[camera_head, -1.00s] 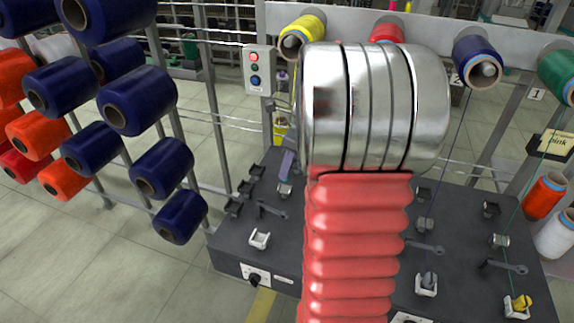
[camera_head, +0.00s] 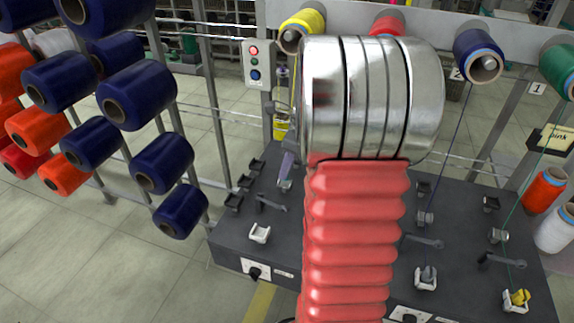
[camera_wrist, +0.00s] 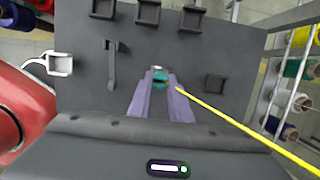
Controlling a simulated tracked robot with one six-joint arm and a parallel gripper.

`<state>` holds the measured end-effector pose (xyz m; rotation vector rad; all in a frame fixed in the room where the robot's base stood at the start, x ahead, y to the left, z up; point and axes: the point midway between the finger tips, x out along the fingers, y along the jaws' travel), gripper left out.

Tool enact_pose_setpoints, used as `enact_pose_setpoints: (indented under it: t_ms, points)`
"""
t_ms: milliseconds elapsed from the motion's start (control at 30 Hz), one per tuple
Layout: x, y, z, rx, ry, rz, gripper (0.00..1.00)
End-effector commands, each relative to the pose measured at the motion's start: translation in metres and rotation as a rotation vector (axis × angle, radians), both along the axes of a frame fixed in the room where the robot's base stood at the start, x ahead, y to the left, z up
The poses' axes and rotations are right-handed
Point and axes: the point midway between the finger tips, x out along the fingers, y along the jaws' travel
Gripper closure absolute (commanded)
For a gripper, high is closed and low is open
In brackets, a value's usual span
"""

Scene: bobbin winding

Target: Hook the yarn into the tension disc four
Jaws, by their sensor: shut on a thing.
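My gripper (camera_wrist: 161,78) shows in the wrist view as two purple fingers over the dark panel. It is shut on the yellow yarn (camera_wrist: 240,130), which runs from the right fingertip down to the lower right. A tension disc (camera_wrist: 160,83), teal with a small metal piece beside it, shows between the fingertips. I cannot tell whether the yarn touches it. In the head view a purple finger (camera_head: 287,164) shows just left of my arm, close above the panel; my arm hides the other finger. The yellow yarn cone (camera_head: 302,24) hangs at the top.
The dark panel (camera_head: 225,240) carries several dark brackets and a white guide (camera_head: 260,233). A rack of blue bobbins (camera_head: 140,97) stands at left, and a button box (camera_head: 257,64) behind.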

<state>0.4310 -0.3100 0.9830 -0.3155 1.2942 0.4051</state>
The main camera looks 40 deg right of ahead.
Motion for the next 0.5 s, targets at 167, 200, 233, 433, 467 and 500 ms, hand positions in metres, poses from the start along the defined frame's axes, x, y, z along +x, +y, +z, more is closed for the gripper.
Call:
enact_pose_setpoints:
  t_ms: [167, 200, 233, 433, 467, 500]
  points:
    - [-0.0001, 0.0003, -0.0040, 0.001, 0.000, 0.000, 1.00]
    - [-0.0002, 0.0002, -0.0049, 0.001, 0.000, 0.000, 1.00]
    - [-0.0002, 0.0003, -0.0055, 0.001, 0.000, 0.000, 1.00]
    - [-0.0003, 0.0003, -0.0096, 0.001, 0.001, -0.001, 1.00]
    - [-0.0002, 0.0003, -0.0103, 0.001, 0.001, -0.001, 1.00]
    - [-0.0002, 0.0002, -0.0112, 0.001, 0.001, -0.001, 1.00]
